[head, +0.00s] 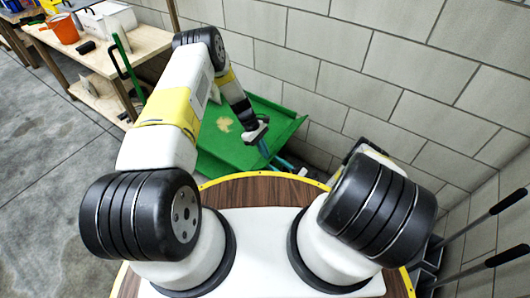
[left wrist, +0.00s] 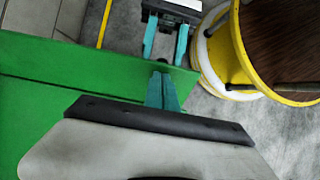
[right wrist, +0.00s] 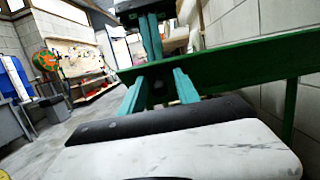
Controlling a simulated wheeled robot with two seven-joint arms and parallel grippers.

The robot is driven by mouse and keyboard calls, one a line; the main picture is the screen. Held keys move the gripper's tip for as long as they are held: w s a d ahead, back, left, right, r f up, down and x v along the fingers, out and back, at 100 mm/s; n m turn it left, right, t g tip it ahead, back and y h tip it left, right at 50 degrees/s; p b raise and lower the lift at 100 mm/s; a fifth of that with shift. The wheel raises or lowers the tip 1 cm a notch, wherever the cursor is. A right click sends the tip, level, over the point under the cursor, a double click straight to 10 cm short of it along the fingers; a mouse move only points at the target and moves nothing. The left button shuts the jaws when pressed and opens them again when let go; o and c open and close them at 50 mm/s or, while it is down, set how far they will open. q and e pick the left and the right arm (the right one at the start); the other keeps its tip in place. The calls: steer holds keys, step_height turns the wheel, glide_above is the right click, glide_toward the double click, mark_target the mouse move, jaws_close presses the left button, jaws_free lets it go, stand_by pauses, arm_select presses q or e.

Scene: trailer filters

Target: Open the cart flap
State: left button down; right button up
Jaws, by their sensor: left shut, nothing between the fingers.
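The green cart (head: 240,150) stands against the wall, with a raised rim around its flat top. Its green panel also fills the left of the left wrist view (left wrist: 40,110) and crosses the right wrist view (right wrist: 230,62). I cannot tell for sure which panel is the flap. My left gripper (left wrist: 163,92) is shut and empty, its fingertips at the green edge near a small dark knob (left wrist: 162,63). My right gripper (right wrist: 158,88) is open beside this edge, fingers apart around a dark part; contact is unclear. In the head view the right gripper is mostly hidden.
A wooden workbench (head: 110,50) with an orange bucket (head: 62,29) stands at the upper left. A block wall (head: 350,60) lies close behind and right of the cart. Dark handles (head: 508,201) stick out at the right. Floor is clear at the left.

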arm_select(q)
steer(key=shift+s+d+f, duration=0.1)
steer(key=shift+s+d, duration=0.1)
arm_select(e)
steer(key=shift+a+r, duration=0.1)
steer(key=shift+a, duration=0.05)
